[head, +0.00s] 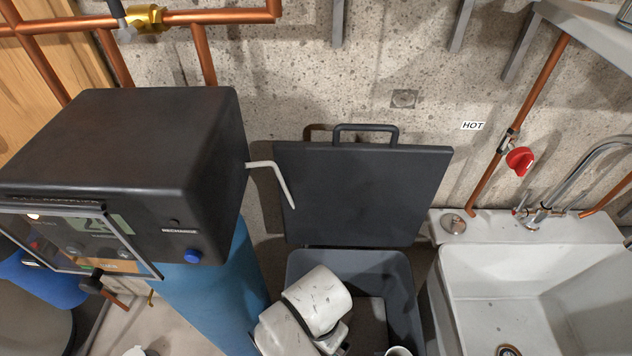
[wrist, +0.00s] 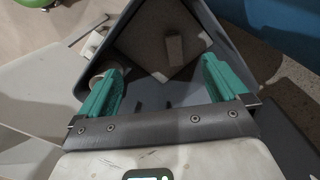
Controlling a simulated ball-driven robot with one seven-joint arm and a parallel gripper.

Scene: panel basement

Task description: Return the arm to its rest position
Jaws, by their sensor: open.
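My gripper (wrist: 160,82) has two teal fingers spread apart with nothing between them. In the wrist view it points down into an open grey bin (wrist: 250,70). The same bin (head: 404,290) is at the bottom middle of the head view, and my white arm (head: 318,300) reaches down over its left part. The gripper itself is hidden in the head view. A small pale block (wrist: 175,48) lies on the bin's floor, and a round pale object (wrist: 104,72) is partly hidden behind the left finger.
The bin's dark lid (head: 350,195) stands open against the wall. A black control box (head: 130,150) on a blue tank (head: 215,290) is close on the left, with a bent white lever (head: 275,178) sticking out. A white sink (head: 455,270) stands right, below a red valve handle (head: 519,160).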

